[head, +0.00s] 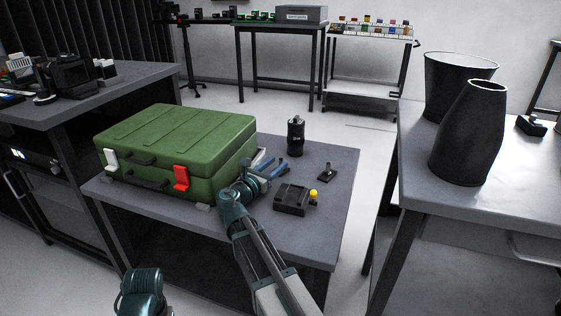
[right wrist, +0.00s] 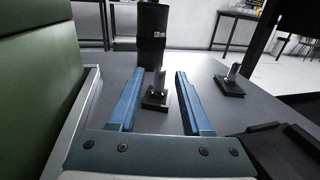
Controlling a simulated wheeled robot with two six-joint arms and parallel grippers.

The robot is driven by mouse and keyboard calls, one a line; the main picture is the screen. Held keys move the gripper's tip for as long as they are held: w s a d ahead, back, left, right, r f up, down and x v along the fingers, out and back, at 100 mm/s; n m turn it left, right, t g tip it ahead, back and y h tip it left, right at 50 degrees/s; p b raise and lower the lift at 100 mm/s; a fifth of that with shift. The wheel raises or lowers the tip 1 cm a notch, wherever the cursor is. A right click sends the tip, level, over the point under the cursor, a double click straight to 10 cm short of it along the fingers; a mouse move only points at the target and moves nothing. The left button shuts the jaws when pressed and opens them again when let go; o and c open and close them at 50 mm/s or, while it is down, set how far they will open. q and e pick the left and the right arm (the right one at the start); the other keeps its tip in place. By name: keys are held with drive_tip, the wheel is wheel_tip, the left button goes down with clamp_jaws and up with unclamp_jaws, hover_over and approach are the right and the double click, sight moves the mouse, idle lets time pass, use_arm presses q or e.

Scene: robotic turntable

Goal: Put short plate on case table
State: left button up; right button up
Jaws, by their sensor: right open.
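The case table (head: 335,215) is a grey table bearing a green case (head: 175,140). My right gripper (head: 275,168) is open, low over the table at the case's right side. In the right wrist view, a small black square plate with a short upright post (right wrist: 156,97) stands between its blue fingers (right wrist: 155,100), with gaps on both sides. A similar plate with a post (head: 326,173) stands further right, and it also shows in the right wrist view (right wrist: 230,87). I cannot tell which one is the short plate. My left gripper is out of view.
A black cylinder (head: 296,137) stands behind the gripper. A black tray-like block (head: 291,200) with a yellow knob (head: 313,194) lies to the right. The right-hand table (head: 480,205) carries two large dark cones. The table's right and back edges are fairly clear.

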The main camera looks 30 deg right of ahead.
drive_tip(key=v, duration=0.8)
drive_tip(key=shift+s+a, duration=0.2)
drive_tip(key=shift+a, duration=0.1)
